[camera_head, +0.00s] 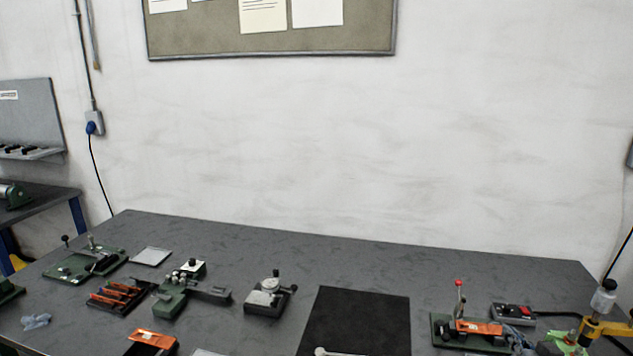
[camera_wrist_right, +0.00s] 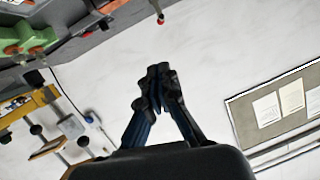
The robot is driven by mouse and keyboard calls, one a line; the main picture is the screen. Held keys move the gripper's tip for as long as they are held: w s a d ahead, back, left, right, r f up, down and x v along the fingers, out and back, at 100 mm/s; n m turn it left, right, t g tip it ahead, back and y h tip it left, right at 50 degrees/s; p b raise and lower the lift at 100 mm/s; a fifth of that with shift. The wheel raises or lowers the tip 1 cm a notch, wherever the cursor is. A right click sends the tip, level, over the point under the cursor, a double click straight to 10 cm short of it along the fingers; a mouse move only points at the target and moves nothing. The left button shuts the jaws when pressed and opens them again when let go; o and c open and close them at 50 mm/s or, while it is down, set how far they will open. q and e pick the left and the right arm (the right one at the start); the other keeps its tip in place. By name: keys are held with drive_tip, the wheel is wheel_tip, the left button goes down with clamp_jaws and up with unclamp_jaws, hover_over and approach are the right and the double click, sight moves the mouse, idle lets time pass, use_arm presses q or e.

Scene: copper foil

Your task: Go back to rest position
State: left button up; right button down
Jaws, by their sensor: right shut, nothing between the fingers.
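My right gripper (camera_wrist_right: 158,75) shows in the right wrist view. Its dark fingers with blue parts are closed together at the tips with nothing between them. It is in the air, with the white wall behind it. In the head view I cannot make out either gripper, and my left gripper is in neither view. The grey workbench (camera_head: 240,240) spans the lower part of the head view.
On the bench are green fixtures (camera_head: 172,302), an orange-slotted rack (camera_head: 112,294), a dial device (camera_head: 268,297), a black mat (camera_head: 360,315) and a red-knobbed lever fixture (camera_head: 460,330). A yellow-armed device (camera_head: 606,326) stands at right. The bench's back strip is clear. A pinboard (camera_head: 210,30) hangs above.

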drive_tip(key=s+a+f+n+g, duration=0.1)
drive_tip(key=s+a+f, duration=0.3)
drive_tip(key=s+a+f+g, duration=0.2)
drive_tip(key=s+a+f, duration=0.2)
drive_tip(key=s+a+f+n+g, duration=0.1)
drive_tip(key=s+a+f+g, duration=0.1)
drive_tip(key=s+a+f, duration=0.1)
drive_tip(key=shift+s+a+f+n+y, duration=0.3)
drive_tip(key=shift+s+a+f+y, duration=0.1)
drive_tip(key=shift+s, duration=0.3)
drive_tip(key=s+a+f+n+g, duration=0.1)
drive_tip(key=s+a+f+g, duration=0.3)
drive_tip(key=s, duration=0.6)
drive_tip(key=s+a+r+n+g, duration=0.15)
drive_tip(key=s+a, duration=0.35)
drive_tip(key=s, duration=0.5)
wheel_tip(320, 180, down, 27)
drive_tip(key=s+g, duration=0.2)
drive_tip(key=s+d+f+g, duration=0.1)
drive_tip(key=s+d+f, duration=0.1)
drive_tip(key=s+f, duration=1.4)
drive_tip(key=shift+s+d+b, duration=0.2)
drive_tip(key=shift+d+b, duration=0.15)
drive_tip(key=shift+b, duration=0.05)
